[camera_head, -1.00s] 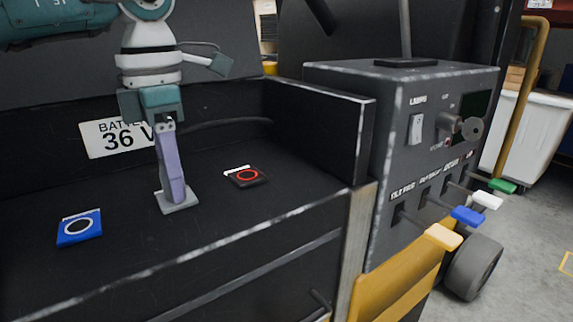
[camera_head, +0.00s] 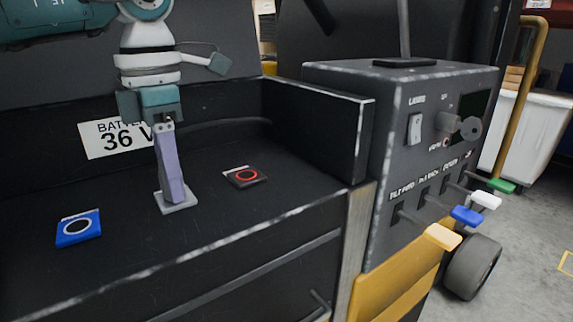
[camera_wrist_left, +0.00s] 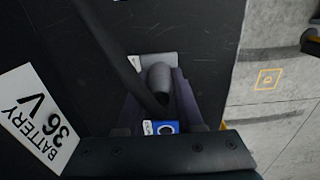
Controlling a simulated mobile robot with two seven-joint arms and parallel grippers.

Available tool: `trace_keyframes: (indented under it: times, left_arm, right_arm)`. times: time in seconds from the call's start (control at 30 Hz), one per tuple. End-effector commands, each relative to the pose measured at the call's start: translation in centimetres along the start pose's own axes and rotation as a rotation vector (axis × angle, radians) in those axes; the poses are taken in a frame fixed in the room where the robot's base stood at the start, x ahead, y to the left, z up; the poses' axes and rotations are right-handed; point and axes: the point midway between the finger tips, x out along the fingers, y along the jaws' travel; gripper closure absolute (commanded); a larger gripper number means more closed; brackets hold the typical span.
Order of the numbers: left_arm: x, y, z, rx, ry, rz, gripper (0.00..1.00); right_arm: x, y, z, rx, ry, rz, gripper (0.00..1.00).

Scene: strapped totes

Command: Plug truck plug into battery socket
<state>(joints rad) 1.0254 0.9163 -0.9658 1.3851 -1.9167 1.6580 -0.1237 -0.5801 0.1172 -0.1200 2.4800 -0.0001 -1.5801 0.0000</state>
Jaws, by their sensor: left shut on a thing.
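My left gripper (camera_head: 176,200) points down at the battery top, with its purple fingers shut. In the left wrist view a grey rounded piece (camera_wrist_left: 159,78), which looks like the truck plug, sits between the fingers, with a dark cable (camera_wrist_left: 108,48) by it. A light grey flat block (camera_head: 182,207), perhaps the battery socket, shows at the fingertips. I cannot tell whether plug and block are joined. A blue square with a ring (camera_head: 78,228) lies left of the gripper, and a dark square with a red ring (camera_head: 246,177) lies right. The right gripper is not in view.
A "BATTERY 36 V" sign (camera_head: 112,138) is on the dark back wall. A raised black wall (camera_head: 318,130) closes the right side of the battery top. Beyond it stands a grey control box (camera_head: 430,130) with several coloured levers. The front of the battery top is clear.

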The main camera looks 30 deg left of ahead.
Motion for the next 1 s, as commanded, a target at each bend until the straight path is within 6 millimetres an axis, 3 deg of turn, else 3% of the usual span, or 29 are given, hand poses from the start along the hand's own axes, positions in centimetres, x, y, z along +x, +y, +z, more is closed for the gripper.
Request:
trace_keyframes:
  times: [1.0]
  left_arm:
    - [-3.5,0.0,0.0,0.000,-0.001,0.000,1.00]
  right_arm:
    - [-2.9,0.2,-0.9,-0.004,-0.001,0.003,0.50]
